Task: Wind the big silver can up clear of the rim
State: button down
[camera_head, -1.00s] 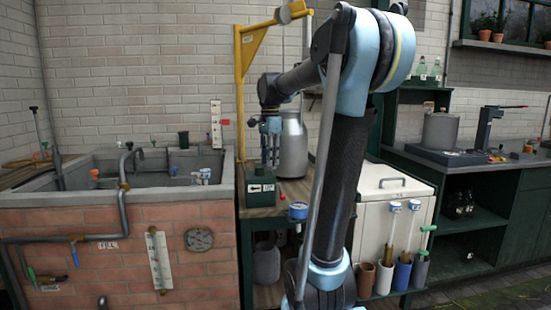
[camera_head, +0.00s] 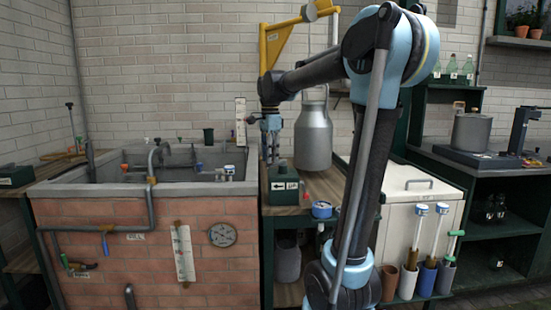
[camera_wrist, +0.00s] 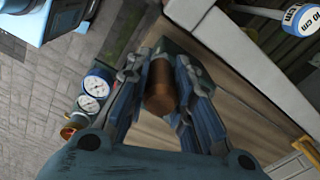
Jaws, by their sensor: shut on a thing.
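My gripper (camera_head: 270,150) points down beside the green box (camera_head: 283,183) on the bench. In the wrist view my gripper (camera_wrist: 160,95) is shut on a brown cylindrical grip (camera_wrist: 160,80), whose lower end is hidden. The rim of the brick tank (camera_head: 150,188) is left of the gripper.
Two round gauges (camera_wrist: 95,95) are close beside my fingers in the wrist view. A blue-and-white round item (camera_head: 321,209) sits at the bench's front edge. A white chest (camera_head: 420,200) stands to the right. Pipes and taps (camera_head: 152,165) rise at the tank.

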jog(key=w+d, duration=0.2)
jog(key=w, duration=1.2)
jog(key=s+d, duration=0.4)
jog(key=d, duration=0.7)
jog(key=c, duration=1.9)
grip_release()
